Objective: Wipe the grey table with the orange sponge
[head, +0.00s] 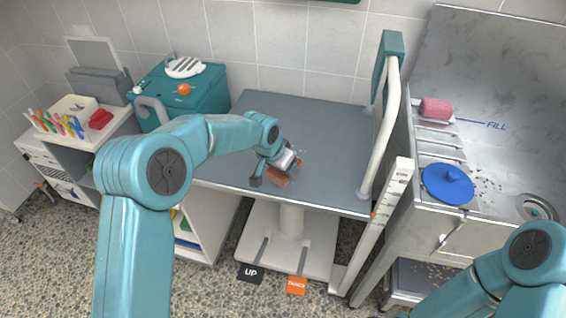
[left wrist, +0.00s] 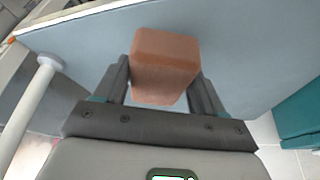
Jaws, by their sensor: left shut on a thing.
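The grey table (head: 330,130) stands in the middle of the head view, its top mostly bare. My left gripper (head: 275,176) is over the front-middle part of the top, shut on the orange sponge (head: 281,179). In the left wrist view the sponge (left wrist: 165,65), a brownish-orange block, sits between the two dark fingers, with the table top (left wrist: 245,65) behind it. I cannot tell whether the sponge touches the top. Small faint specks show beside the sponge. My right arm enters at the lower right; its gripper is out of frame.
A white rail (head: 388,120) rises along the table's right edge. Right of it, a steel counter holds a pink sponge (head: 436,108) and a blue lid (head: 447,183). A teal box (head: 208,95) stands behind left, beside a white cart (head: 95,130). Pedals marked UP (head: 251,273) and orange (head: 297,286) lie below.

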